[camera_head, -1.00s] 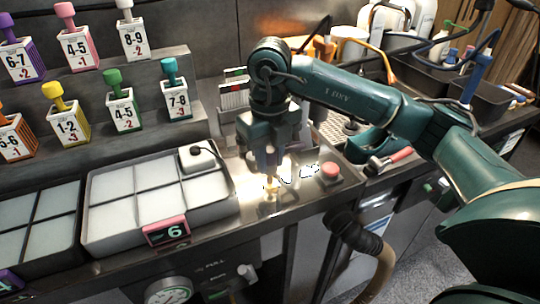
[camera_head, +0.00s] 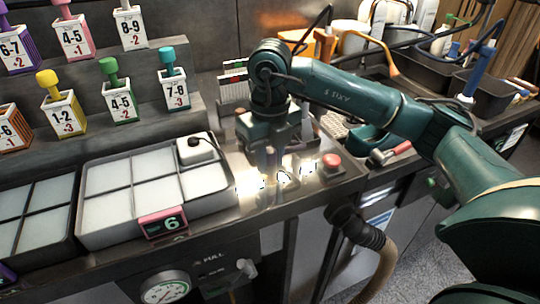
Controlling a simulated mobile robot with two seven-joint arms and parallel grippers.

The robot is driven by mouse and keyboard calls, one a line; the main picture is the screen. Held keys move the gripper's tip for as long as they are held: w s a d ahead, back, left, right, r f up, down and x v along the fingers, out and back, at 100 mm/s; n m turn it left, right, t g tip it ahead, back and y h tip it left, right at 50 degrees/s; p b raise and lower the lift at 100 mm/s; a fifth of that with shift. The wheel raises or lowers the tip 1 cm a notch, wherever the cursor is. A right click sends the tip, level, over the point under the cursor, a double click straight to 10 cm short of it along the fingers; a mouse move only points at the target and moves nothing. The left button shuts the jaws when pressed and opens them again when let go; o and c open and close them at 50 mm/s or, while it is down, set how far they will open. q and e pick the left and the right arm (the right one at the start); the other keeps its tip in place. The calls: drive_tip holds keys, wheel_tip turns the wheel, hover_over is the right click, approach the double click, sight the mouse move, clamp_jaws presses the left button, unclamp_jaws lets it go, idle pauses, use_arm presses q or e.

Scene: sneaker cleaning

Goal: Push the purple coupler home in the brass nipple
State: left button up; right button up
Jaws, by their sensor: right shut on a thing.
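My right gripper (camera_head: 268,164) points down over the lit strip of counter between the tray and the red button. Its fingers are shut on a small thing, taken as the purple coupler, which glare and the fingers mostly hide. The brass nipple is not clear: only a bright, yellowish patch shows right beneath the fingertips. I cannot tell whether the coupler and nipple touch or how deep one sits in the other. My left gripper is not in view.
A divided tray (camera_head: 108,234) with a pink "6" sign (camera_head: 162,223) and a white box (camera_head: 196,150) is to the left. A red button (camera_head: 331,161) is close on the right. Numbered bottles (camera_head: 119,103) stand on steps behind. A hose (camera_head: 378,255) hangs in front.

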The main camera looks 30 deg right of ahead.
sight(270, 150)
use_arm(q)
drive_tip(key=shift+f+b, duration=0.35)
use_arm(e)
drive_tip(key=shift+f, duration=0.45)
drive_tip(key=o, duration=1)
use_arm(q)
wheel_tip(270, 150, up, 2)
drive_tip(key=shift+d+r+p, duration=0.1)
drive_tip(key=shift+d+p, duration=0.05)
drive_tip(key=shift+p, duration=0.5)
use_arm(e)
wheel_tip(270, 150, up, 13)
drive_tip(key=shift+r, duration=0.15)
